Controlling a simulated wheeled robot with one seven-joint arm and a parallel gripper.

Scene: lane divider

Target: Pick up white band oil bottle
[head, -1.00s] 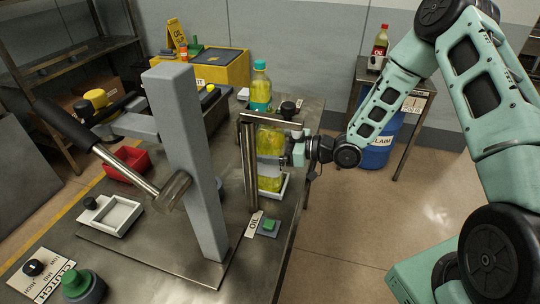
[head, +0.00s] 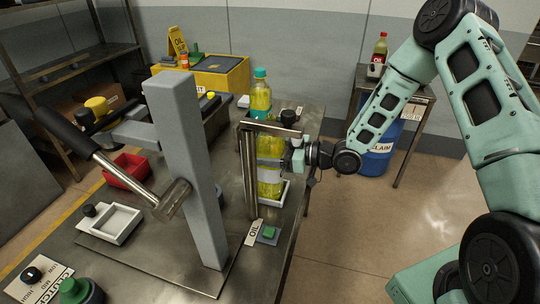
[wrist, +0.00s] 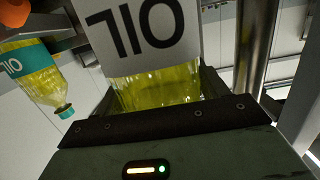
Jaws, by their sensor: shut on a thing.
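The white band oil bottle (head: 268,184) holds yellow oil and stands upright in a small white tray (head: 285,193), partly hidden by a metal frame (head: 249,170). My gripper (head: 284,162) reaches in from the right and is shut on the bottle. In the wrist view the bottle's white OIL label (wrist: 145,35) fills the top middle, upside down, with the oil below it between the jaws. The bottle's cap is hidden. A similar bottle with a teal band (head: 260,98) stands behind the frame, and shows at the left of the wrist view (wrist: 32,72).
The frame's crossbar (head: 272,129) passes over the held bottle, and its upright is close to the left. A grey post (head: 190,170) with a lever stands further left. A red-capped bottle (head: 380,48) is on a side table.

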